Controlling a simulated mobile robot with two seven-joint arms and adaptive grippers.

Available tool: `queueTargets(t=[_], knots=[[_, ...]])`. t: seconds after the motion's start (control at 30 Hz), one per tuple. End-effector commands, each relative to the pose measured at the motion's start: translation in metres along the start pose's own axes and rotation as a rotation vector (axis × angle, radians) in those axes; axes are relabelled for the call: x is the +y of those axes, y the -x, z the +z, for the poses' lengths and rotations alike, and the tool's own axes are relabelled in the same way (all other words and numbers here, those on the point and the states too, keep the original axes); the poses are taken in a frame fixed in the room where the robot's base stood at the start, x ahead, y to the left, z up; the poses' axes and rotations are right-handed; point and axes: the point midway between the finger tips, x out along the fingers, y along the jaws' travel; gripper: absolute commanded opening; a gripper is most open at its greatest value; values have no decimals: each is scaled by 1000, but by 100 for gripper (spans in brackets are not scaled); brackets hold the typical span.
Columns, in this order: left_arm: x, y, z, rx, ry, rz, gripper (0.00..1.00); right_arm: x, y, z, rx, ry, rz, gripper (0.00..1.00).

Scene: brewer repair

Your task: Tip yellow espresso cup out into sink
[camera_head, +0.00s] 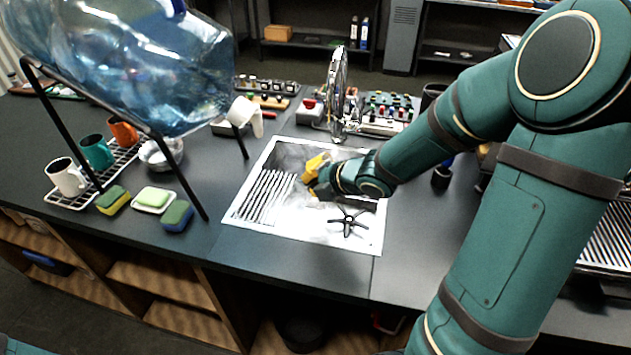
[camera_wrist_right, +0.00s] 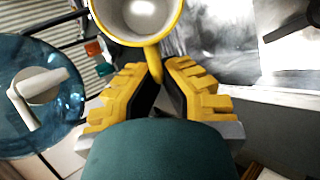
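The yellow espresso cup (camera_wrist_right: 178,22) shows at the top of the right wrist view, its pale inside facing the camera. Its handle lies between the yellow ridged fingers of my right gripper (camera_wrist_right: 157,80), which are closed on it. In the head view, my right gripper (camera_head: 314,180) is over the sink (camera_head: 310,238). Yellow shows at its tip, but cup and finger pads are hard to tell apart there. I cannot tell whether the cup holds liquid. My left gripper is not in view.
A large blue water bottle (camera_head: 130,65) lies tilted on a black stand at the left. Mugs on a rack (camera_head: 85,197) and several sponges (camera_head: 176,216) stand below it. A round metal thing (camera_head: 338,95) rises behind the sink. A black star-shaped piece (camera_head: 348,222) is in the sink.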

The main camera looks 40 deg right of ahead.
Motion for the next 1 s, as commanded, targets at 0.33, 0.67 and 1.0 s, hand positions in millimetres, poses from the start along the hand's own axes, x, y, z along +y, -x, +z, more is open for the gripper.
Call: queueTargets(t=[0.33, 0.67, 1.0], knots=[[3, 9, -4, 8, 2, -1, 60, 7, 2, 0, -38, 63, -128, 0], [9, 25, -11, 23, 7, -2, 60, 17, -1, -4, -95, 170, -381, 0], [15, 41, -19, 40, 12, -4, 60, 13, -16, -10, -163, 293, -685, 0]])
